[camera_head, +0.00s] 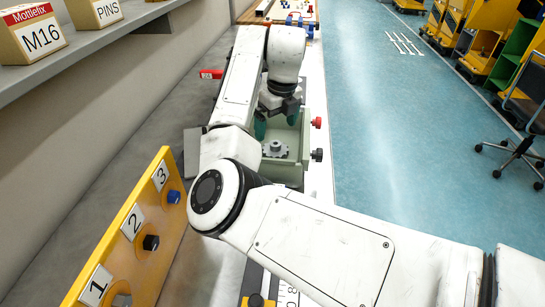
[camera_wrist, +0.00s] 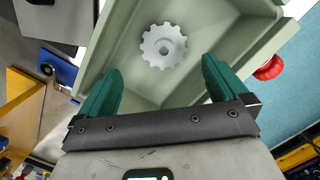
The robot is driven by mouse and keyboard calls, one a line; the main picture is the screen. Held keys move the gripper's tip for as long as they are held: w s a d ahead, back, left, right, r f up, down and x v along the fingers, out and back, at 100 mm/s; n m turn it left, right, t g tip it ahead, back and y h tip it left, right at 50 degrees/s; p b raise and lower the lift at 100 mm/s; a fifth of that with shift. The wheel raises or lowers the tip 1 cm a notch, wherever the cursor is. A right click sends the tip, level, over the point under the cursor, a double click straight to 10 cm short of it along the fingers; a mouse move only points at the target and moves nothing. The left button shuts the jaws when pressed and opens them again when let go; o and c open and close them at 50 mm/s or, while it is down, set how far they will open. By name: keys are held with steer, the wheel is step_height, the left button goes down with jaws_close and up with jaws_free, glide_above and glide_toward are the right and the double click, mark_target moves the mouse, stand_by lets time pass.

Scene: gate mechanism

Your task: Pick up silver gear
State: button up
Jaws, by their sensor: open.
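The silver gear (camera_wrist: 163,46) lies flat on the floor of a pale green box (camera_wrist: 118,40), its teeth and raised centre hub facing up in the wrist view. In the head view a grey gear-like part (camera_head: 275,149) shows inside the same box (camera_head: 283,173), near its front wall. My gripper (camera_wrist: 161,72) is open, with its two teal fingers spread wide and nothing between them. In the wrist view the gear appears between and beyond the fingertips, apart from both. In the head view my gripper (camera_head: 276,124) points down over the box; how high it is above the gear I cannot tell.
Red (camera_head: 316,122) and black (camera_head: 317,155) knobs stick out of the box's right side. A yellow panel (camera_head: 133,240) numbered 1 to 3 stands at lower left. A grey shelf (camera_head: 85,52) with labelled boxes runs along the left wall. Blue floor lies open at right.

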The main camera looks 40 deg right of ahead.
mark_target(275, 143)
step_height(275, 143, down, 3)
steer(key=shift+w+r, duration=0.15)
steer(key=shift+w+d+f, duration=0.1)
steer(key=shift+f, duration=0.75)
steer(key=shift+w+d+f, duration=0.15)
steer(key=shift+f, duration=0.75)
steer(key=shift+w+d+f, duration=0.1)
steer(key=shift+f, duration=0.75)
steer(key=shift+c, duration=0.4)
steer(key=c, duration=1.1)
steer(key=shift+r, duration=0.15)
